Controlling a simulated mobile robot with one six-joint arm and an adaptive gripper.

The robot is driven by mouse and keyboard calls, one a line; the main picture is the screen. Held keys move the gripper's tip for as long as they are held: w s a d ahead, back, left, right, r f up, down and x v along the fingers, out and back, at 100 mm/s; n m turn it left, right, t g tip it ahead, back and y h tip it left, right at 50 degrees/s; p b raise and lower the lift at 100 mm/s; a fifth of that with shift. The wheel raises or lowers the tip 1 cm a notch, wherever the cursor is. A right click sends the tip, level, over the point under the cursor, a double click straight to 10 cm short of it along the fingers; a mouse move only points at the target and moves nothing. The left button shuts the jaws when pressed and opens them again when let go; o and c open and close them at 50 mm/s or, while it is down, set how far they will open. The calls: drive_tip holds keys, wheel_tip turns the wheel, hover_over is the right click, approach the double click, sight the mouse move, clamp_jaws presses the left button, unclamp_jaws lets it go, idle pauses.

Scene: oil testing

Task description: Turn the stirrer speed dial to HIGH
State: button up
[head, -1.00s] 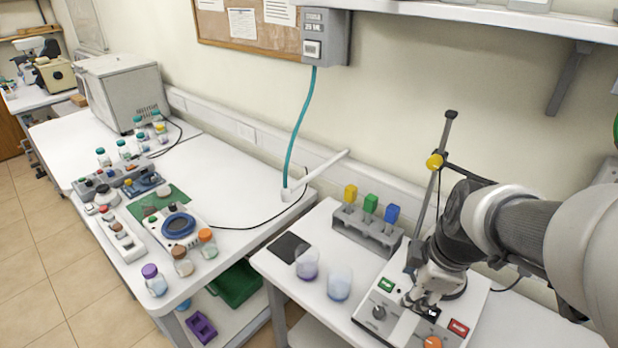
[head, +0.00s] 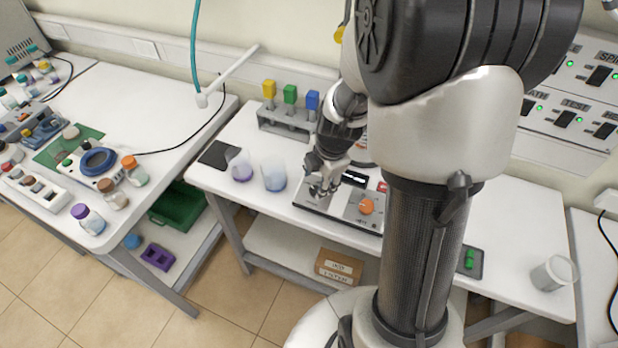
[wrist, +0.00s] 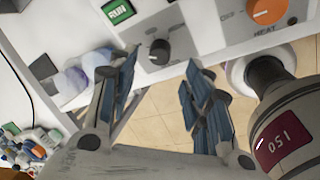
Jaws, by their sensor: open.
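The stirrer (head: 340,212) is a white unit with a grey front panel on the right-hand bench. Its black dial (wrist: 159,51) shows in the wrist view just beyond my fingertips; the dial's setting is too small to read. An orange dial marked HEAT (wrist: 268,11) and a green RUN button (wrist: 118,12) sit on the same panel. My gripper (wrist: 160,73) is open, with a finger to either side of the black dial's line and nothing between them. In the head view my gripper (head: 319,188) is over the panel's left part and hides the black dial.
Two beakers (head: 240,165) (head: 274,174) stand left of the stirrer. A rack (head: 285,120) with yellow, green and blue pieces stands behind. An empty beaker (head: 553,273) stands far right.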

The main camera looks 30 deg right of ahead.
sight(315, 189)
drive_tip(key=b+x, duration=0.1)
drive_tip(key=x, duration=0.5)
drive_tip(key=shift+c, duration=0.2)
drive_tip(key=c, duration=1)
